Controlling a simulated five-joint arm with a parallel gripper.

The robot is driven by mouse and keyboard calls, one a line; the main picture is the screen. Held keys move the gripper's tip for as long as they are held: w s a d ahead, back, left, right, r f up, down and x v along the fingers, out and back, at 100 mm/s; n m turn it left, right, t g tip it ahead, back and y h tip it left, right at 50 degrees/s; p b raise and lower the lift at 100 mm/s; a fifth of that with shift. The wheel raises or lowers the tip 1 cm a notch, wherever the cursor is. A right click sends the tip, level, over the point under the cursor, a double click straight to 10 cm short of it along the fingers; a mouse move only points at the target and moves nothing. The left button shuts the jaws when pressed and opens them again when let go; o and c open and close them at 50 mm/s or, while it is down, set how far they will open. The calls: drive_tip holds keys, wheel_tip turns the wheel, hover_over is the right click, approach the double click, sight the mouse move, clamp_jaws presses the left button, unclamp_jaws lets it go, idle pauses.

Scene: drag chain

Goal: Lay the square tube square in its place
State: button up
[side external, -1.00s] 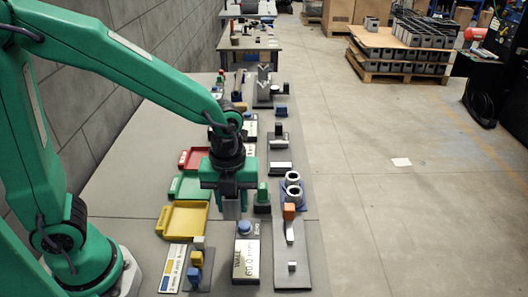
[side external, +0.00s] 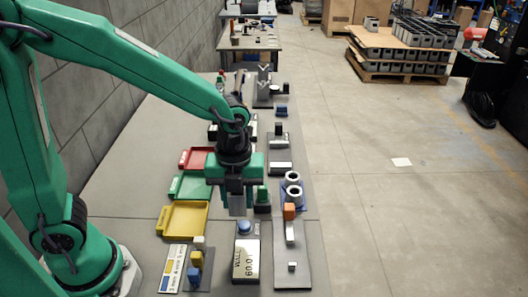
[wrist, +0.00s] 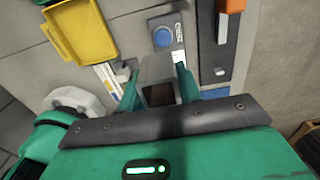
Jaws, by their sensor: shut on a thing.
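My gripper (side external: 238,204) is shut on a grey square tube (side external: 238,207), held between its two fingers. The tube hangs upright above the table, behind the gauge (side external: 246,264) with the blue button. In the wrist view the tube (wrist: 158,70) shows its dark hollow end between the green fingers (wrist: 157,84). I cannot tell for sure which spot is the tube's place. The tube's lower end looks clear of the table, though the gap is hard to judge.
Yellow (side external: 182,220), green (side external: 190,187) and red (side external: 195,158) trays lie left of my gripper. A dark strip with an orange block (side external: 289,211) and a blue holder with two grey rings (side external: 292,190) stand right.

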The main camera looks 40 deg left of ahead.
drive_tip(key=w+a, duration=0.1)
drive_tip(key=w, duration=0.7)
hover_over(280, 160)
drive_tip(key=shift+f, duration=1)
drive_tip(key=shift+f, duration=0.2)
drive_tip(key=shift+f, duration=2.4)
drive_tip(key=shift+f, duration=1.45)
idle(0.4)
drive_tip(key=o, duration=1.3)
